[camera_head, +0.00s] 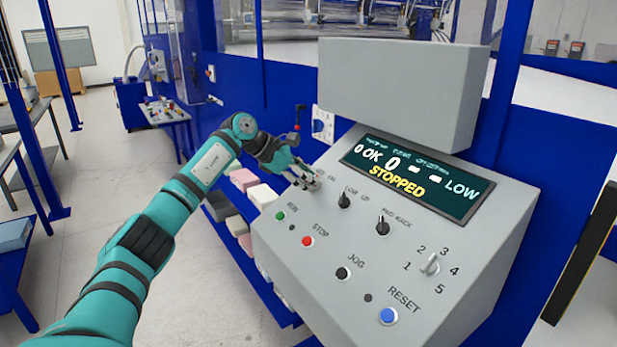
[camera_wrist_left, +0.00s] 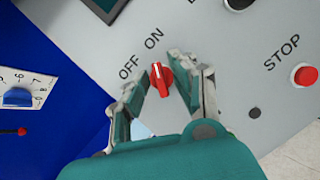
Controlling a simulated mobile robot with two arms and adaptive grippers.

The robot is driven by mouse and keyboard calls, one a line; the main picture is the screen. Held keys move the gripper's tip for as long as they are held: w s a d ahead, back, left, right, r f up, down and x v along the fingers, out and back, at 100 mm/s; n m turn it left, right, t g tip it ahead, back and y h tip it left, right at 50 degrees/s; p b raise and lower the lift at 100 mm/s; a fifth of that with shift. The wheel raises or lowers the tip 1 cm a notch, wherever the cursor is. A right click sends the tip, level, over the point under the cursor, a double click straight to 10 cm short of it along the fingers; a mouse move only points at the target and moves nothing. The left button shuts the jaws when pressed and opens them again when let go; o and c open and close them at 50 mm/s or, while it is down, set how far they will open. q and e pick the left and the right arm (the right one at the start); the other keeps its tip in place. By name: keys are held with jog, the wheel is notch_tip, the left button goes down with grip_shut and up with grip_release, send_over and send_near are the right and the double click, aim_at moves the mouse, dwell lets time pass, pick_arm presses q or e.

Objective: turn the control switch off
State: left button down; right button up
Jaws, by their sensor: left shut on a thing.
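The control switch is a red knob (camera_wrist_left: 161,80) on the sloped grey panel (camera_head: 345,270), beside the OFF and ON labels. Its white mark points up toward ON in the left wrist view. My left gripper (camera_head: 312,183) is at the panel's upper left corner, and its fingers (camera_wrist_left: 160,88) are shut on the red knob, one on each side. In the head view the fingers hide the knob. The display (camera_head: 412,178) on the panel reads STOPPED. My right gripper is not in view.
The panel also carries a green RUN button (camera_head: 280,216), a red STOP button (camera_head: 307,241), black selector knobs (camera_head: 344,201), a black JOG button (camera_head: 343,273) and a blue RESET button (camera_head: 388,316). A grey box (camera_head: 405,95) stands above the display. Foam blocks (camera_head: 262,195) lie below my left forearm.

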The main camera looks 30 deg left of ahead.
pick_arm(q)
jog(key=n+t+y, duration=0.1)
jog(key=n, duration=0.3)
jog(key=shift+r, duration=0.1)
jog(key=n+y+p, duration=0.1)
jog(key=n, duration=0.2)
jog(key=n+y, duration=0.1)
jog(key=n, duration=0.2)
jog(key=shift+d+t+p, duration=0.1)
jog(key=shift+t+p, duration=0.25)
jog(key=shift+t, duration=0.05)
jog(key=n, duration=0.2)
jog(key=shift+n+y, duration=0.3)
jog(key=shift+y, duration=0.1)
jog(key=shift+n+y, duration=0.5)
jog(key=shift+n, duration=0.9)
jog(key=c, duration=1.4)
grip_release()
jog(key=v, duration=1.2)
jog(key=shift+r, duration=0.1)
